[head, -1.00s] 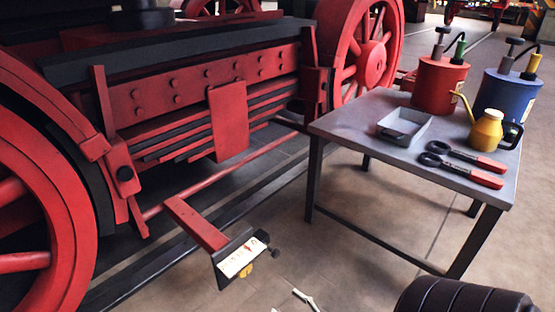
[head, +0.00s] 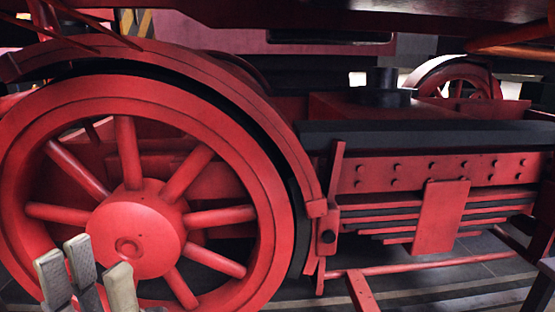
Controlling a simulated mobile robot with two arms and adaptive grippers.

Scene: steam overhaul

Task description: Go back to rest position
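My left gripper (head: 91,264) shows at the bottom left of the head view, with its grey and pale fingers pointing up. The fingers stand apart with nothing seen between them, so it looks open and empty. It appears in front of the lower part of a large red spoked wheel (head: 137,235). I cannot tell how far it is from the wheel. The gripper's base and the rest of my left arm are cut off by the lower edge. My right gripper is out of view.
A red locomotive frame with a leaf spring stack (head: 485,207) and a red plate (head: 440,217) fills the right half. A red step bar (head: 361,292) juts out low in front. Paved floor (head: 470,271) shows at the lower right.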

